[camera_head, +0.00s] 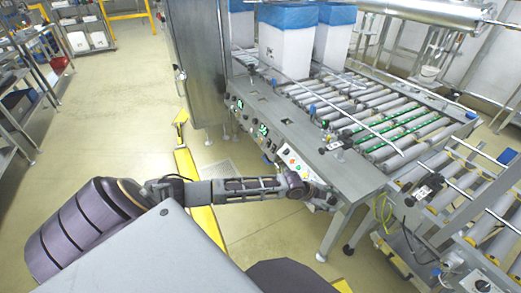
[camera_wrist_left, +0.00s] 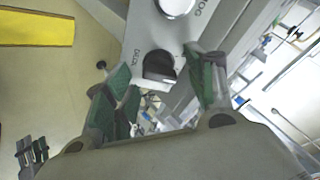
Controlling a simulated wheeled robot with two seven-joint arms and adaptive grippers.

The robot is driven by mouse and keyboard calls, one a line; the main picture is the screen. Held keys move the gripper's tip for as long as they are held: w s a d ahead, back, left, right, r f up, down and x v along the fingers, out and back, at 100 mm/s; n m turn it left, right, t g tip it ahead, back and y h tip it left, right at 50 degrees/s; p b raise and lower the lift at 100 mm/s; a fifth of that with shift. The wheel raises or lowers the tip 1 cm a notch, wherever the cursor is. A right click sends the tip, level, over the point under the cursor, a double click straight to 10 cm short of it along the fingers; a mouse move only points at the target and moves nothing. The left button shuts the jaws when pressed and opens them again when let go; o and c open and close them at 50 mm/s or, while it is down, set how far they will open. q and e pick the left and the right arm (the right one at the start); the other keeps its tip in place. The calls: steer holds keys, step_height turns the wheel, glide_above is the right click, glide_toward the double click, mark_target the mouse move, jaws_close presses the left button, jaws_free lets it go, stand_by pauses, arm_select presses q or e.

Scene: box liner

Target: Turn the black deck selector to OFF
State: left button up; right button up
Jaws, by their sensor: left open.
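The black deck selector (camera_wrist_left: 158,66) is a round dark knob on a pale grey panel face in the left wrist view. Lettering beside it is too small to read surely, so I cannot tell its setting. My left gripper (camera_wrist_left: 157,64) is open, its green-padded fingers on either side of the knob in that view. I cannot tell whether they touch it. In the head view my left gripper (camera_head: 322,194) is at the right end of the control panel (camera_head: 286,156) and hides that part. My right gripper is not in view.
A silver round control (camera_wrist_left: 175,6) sits on the same panel beyond the selector. In the head view the roller conveyor (camera_head: 400,125) and a white box with blue liner (camera_head: 287,40) stand behind the panel. A yellow floor strip (camera_head: 190,175) and open floor lie to the left.

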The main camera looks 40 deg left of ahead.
arm_select(q)
steer(key=shift+s+n, duration=0.1)
steer(key=shift+n, duration=0.5)
steer(key=shift+n, duration=0.3)
